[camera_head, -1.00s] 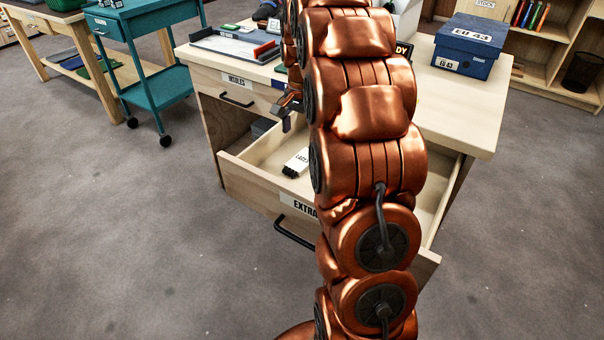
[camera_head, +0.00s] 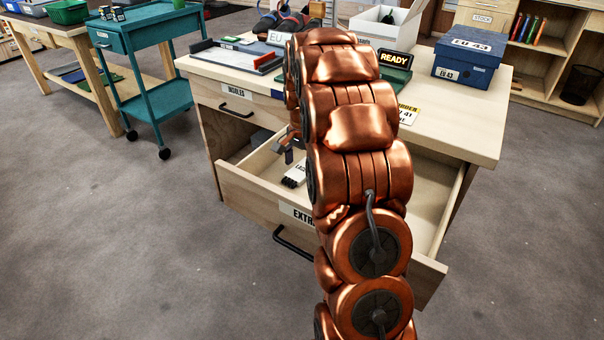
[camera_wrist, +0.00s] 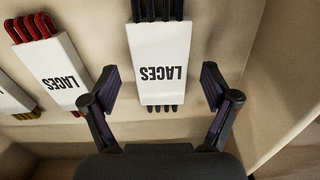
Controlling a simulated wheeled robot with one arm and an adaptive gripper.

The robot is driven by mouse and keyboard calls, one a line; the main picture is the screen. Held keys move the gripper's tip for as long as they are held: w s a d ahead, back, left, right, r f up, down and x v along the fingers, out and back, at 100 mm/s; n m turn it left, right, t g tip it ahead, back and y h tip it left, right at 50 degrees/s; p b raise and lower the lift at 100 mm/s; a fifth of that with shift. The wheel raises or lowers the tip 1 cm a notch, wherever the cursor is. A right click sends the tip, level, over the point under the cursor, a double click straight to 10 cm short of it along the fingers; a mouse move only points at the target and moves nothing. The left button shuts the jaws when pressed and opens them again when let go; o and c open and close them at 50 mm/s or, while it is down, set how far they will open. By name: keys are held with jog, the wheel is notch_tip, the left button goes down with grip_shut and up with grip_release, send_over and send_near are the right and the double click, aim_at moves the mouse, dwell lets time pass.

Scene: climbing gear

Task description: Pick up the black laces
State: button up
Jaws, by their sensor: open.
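The black laces (camera_wrist: 159,62) lie in the open drawer, wrapped in a white band marked "LACES", with black ends showing at both sides. In the wrist view they are at the top centre, between and slightly beyond the fingertips. In the head view the laces (camera_head: 293,176) show only partly beside my arm. My gripper (camera_wrist: 160,84) is open and empty, its two dark fingers on either side of the white band. I cannot tell how far above the laces the fingers are. In the head view my gripper (camera_head: 288,150) is partly hidden by my copper arm.
Red laces (camera_wrist: 46,60) lie left of the black ones, and yellow-ended laces (camera_wrist: 14,98) lie further left. The drawer (camera_head: 262,205) has walls close on the right in the wrist view. A blue shoe box (camera_head: 468,62) and a "READY" sign (camera_head: 394,60) stand on the tabletop.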

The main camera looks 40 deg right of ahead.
jog(key=shift+f, duration=0.2)
jog(key=c, duration=1)
jog(key=shift+r, duration=0.1)
